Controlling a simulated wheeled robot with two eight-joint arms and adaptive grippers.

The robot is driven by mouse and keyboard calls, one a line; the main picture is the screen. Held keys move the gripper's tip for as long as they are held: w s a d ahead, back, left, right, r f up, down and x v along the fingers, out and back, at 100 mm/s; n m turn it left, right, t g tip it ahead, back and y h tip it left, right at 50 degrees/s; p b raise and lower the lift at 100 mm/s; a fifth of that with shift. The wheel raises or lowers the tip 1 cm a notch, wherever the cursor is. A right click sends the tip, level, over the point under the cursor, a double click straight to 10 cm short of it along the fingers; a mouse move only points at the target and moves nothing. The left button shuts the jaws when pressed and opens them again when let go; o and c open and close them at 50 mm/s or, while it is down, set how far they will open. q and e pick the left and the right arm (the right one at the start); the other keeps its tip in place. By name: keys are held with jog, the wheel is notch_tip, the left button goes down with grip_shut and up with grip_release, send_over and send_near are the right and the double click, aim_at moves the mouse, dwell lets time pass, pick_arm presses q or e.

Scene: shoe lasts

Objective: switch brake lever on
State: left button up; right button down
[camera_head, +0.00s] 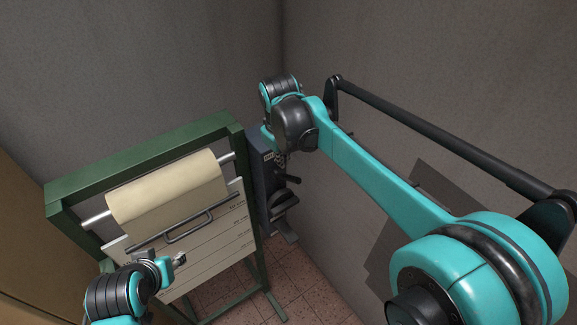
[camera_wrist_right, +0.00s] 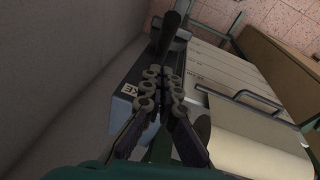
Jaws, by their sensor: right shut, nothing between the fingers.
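A dark grey-blue machine box (camera_head: 260,168) stands at the right side of the green frame. In the right wrist view, a white label ending in "KE" (camera_wrist_right: 129,89) is on the box. A dark lever handle (camera_wrist_right: 171,32) sticks out just beyond my right fingertips; whether they touch it I cannot tell. My right gripper (camera_wrist_right: 163,73) is shut and empty over the box; in the head view its fingers (camera_head: 281,160) are small and dark against it. My left gripper (camera_head: 179,258) is in front of the drawer-like panel, its jaw state unclear.
The green frame (camera_head: 145,157) holds a cream paper roll (camera_head: 165,188) above a pale panel with a dark bar handle (camera_head: 188,229). Grey walls stand close behind and right. A black rail (camera_head: 430,140) runs along the right wall. Tiled floor (camera_head: 305,290) is free below.

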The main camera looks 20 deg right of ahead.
aim_at(291, 177)
jog(key=shift+s+d+f, duration=0.45)
jog(key=shift+s+f, duration=0.15)
jog(key=shift+f, duration=0.2)
jog(key=shift+s+d+f, duration=0.2)
jog(key=shift+s+f, duration=0.1)
jog(key=shift+f, duration=0.1)
jog(key=shift+w, duration=0.1)
jog(key=shift+s+d+f+t+b, duration=0.15)
jog(key=shift+s+f+t+b, duration=0.3)
jog(key=shift+s+f+t, duration=0.25)
jog(key=s+d+f+t+y+b, duration=0.1)
jog(key=s+f+t+y+b, duration=0.1)
jog(key=f+t+b, duration=0.4)
jog(key=shift+s+f+m+y+b, duration=0.3)
jog(key=shift+s+f+b, duration=0.2)
jog(key=shift+f+b, duration=0.3)
